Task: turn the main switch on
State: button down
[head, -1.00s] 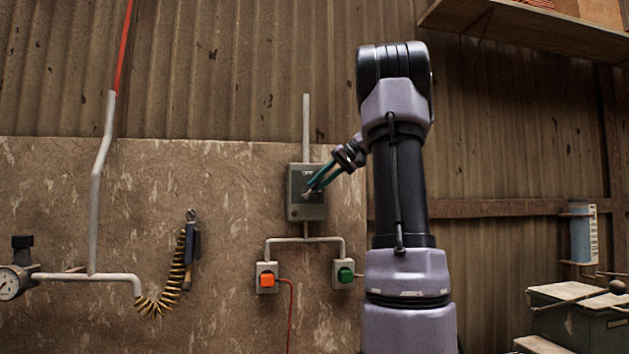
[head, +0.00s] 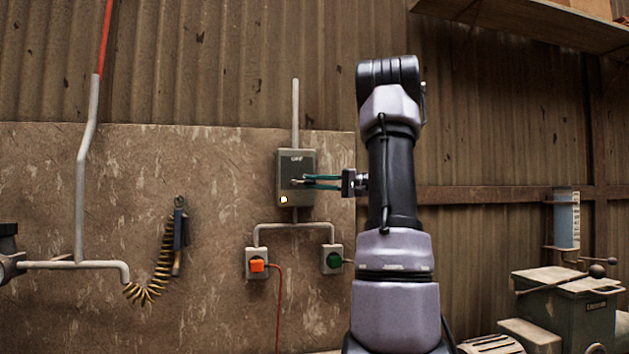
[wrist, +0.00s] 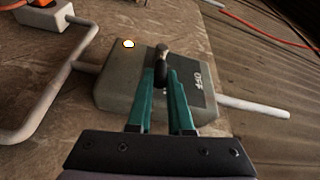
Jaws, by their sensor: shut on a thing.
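The main switch is a grey box (head: 296,168) on the wall panel, with a pipe above it and pipes below. It also fills the middle of the wrist view (wrist: 120,92). A small lamp (head: 283,199) at its lower left glows pale yellow; it shows bright in the wrist view (wrist: 128,43). My gripper (head: 297,182) reaches in from the right, its green fingers nearly level. In the wrist view my gripper (wrist: 161,78) is shut on the dark switch handle (wrist: 162,52). The fingers partly hide the handle and the box's front.
A coiled yellow hose (head: 160,268) hangs to the left. A green machine (head: 570,295) stands at the right.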

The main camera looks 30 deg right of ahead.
jog(key=shift+f+y, duration=0.25)
jog(key=shift+y, duration=0.05)
dwell(0.4)
jog(key=c, duration=0.8)
grip_release()
jog(key=shift+c, duration=0.2)
jog(key=v, duration=1)
jog(key=shift+s+d, duration=0.25)
jog(key=shift+s, duration=0.1)
jog(key=shift+f, duration=0.1)
